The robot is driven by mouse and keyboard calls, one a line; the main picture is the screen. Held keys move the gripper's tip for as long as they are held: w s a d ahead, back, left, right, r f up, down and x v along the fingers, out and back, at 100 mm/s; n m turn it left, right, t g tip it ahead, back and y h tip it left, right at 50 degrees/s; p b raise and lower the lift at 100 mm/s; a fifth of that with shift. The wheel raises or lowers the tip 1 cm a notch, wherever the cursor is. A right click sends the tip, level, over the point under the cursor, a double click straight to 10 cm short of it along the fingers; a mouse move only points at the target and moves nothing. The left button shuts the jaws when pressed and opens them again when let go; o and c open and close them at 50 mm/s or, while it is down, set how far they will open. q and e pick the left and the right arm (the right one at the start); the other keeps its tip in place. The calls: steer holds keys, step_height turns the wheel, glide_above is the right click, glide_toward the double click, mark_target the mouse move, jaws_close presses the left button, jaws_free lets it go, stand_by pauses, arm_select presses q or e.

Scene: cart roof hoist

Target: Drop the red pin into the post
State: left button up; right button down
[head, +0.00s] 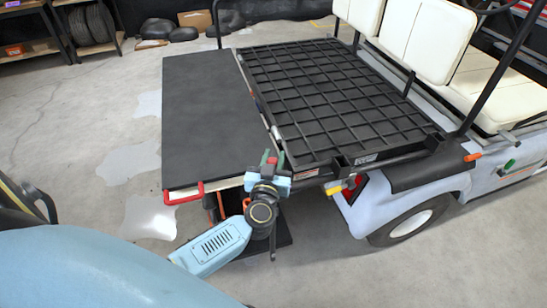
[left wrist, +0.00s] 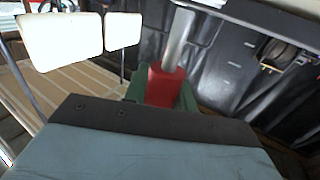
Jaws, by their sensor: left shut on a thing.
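My left gripper (head: 272,162) is shut on the red pin (head: 272,160), beside the near left corner of the cart's black rack. In the left wrist view the pin's red head (left wrist: 165,86) sits between the green fingers (left wrist: 160,92), and its silver shank (left wrist: 178,38) sticks out beyond them. I cannot tell whether this is the task's post, and no pin hole shows. My right gripper is out of view.
A black-topped lift table (head: 205,115) with a red handle (head: 185,193) stands left of the rack (head: 330,95). White seats (head: 428,38), an orange-tipped part (head: 473,157) and a rear wheel (head: 410,223) are on the right. The floor at far left is mostly clear.

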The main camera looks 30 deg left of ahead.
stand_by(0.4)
arm_select(q)
steer(key=shift+p, duration=0.45)
steer(key=shift+f+b, duration=1.35)
steer(key=shift+f, duration=0.85)
steer(key=o, duration=1.1)
